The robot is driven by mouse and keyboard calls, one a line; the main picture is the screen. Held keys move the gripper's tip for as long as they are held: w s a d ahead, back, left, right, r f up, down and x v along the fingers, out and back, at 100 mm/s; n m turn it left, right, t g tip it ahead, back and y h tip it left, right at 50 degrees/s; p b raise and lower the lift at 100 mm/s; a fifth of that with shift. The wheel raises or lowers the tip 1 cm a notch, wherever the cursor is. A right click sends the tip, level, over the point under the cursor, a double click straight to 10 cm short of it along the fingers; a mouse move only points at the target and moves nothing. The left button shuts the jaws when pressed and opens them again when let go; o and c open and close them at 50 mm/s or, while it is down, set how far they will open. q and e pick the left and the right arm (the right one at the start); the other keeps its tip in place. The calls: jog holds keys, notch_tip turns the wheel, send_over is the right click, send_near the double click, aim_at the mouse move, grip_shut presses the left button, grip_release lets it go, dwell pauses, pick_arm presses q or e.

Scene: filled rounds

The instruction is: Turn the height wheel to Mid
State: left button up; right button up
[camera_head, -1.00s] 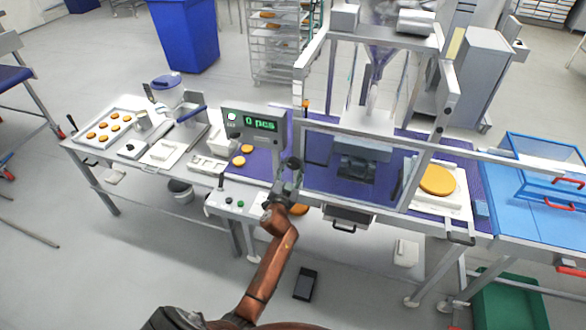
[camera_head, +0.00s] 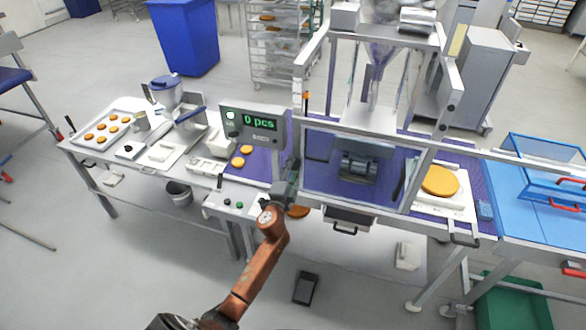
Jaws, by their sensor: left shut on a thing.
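My left gripper (camera_head: 290,178) is at the left post of the filling machine (camera_head: 420,148), just right of the counter display (camera_head: 252,125), which reads 0 pcs. Its reddish-brown arm reaches up from the bottom. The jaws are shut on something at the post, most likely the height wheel. The gripper hides most of that spot, so the wheel and its setting marks cannot be read. A small orange marker (camera_head: 306,97) shows high on the left post. My right gripper is out of view.
Orange rounds lie on the purple belt (camera_head: 260,166), and a large round (camera_head: 439,181) lies on a white scale at right. A tray of rounds (camera_head: 83,141) stands far left.

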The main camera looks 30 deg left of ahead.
pick_arm(q)
jog(key=shift+f+m, duration=0.1)
jog(key=shift+m, duration=2)
jog(key=shift+h, duration=0.3)
jog(key=o, duration=1.2)
jog(key=shift+c, duration=0.2)
jog(key=v, duration=1.2)
jog(key=shift+f, duration=0.15)
